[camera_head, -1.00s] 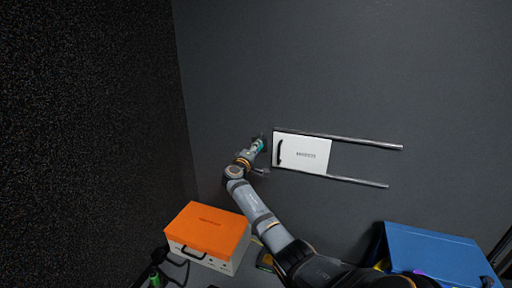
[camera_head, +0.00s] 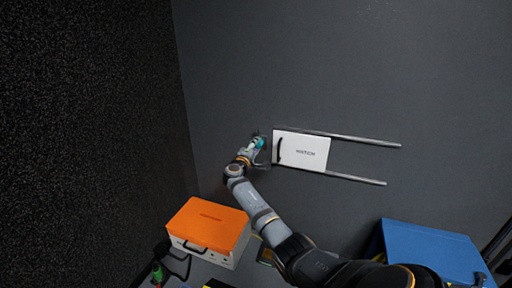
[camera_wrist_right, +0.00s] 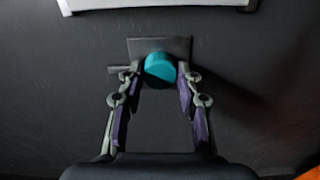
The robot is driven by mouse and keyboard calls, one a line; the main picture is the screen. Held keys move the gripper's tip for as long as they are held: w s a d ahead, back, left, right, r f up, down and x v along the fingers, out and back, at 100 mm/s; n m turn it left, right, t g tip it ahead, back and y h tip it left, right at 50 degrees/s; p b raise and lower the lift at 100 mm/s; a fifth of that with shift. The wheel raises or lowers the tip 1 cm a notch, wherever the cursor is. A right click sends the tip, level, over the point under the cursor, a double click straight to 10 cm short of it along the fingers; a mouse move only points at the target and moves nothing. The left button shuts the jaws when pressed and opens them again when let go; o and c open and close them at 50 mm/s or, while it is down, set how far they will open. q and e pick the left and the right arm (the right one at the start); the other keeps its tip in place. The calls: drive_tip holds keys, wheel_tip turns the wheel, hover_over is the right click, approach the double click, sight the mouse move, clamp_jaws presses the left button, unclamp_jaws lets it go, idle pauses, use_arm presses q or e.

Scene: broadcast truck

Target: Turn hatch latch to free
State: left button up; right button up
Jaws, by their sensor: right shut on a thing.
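The hatch (camera_head: 302,150) is a white panel with a dark handle at its left edge, set between two metal rails on the grey wall. The latch is a teal round knob (camera_wrist_right: 160,69) on a small dark plate (camera_wrist_right: 181,47) in the right wrist view. It also shows left of the hatch in the head view (camera_head: 259,143). My right gripper (camera_wrist_right: 161,75) has its two fingers on either side of the knob and is shut on it. In the head view my right gripper (camera_head: 255,148) partly hides the plate. My left gripper is not in view.
An orange-lidded white case (camera_head: 209,225) stands below at the left. A blue box (camera_head: 432,250) stands at the lower right. A green-tipped item with a cable (camera_head: 157,273) lies near the bottom left. The wall around the rails (camera_head: 365,139) is clear.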

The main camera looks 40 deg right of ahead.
drive_tip(key=shift+f, duration=0.1)
drive_tip(key=o, duration=1.2)
drive_tip(key=shift+c, duration=0.2)
drive_tip(key=v, duration=1.2)
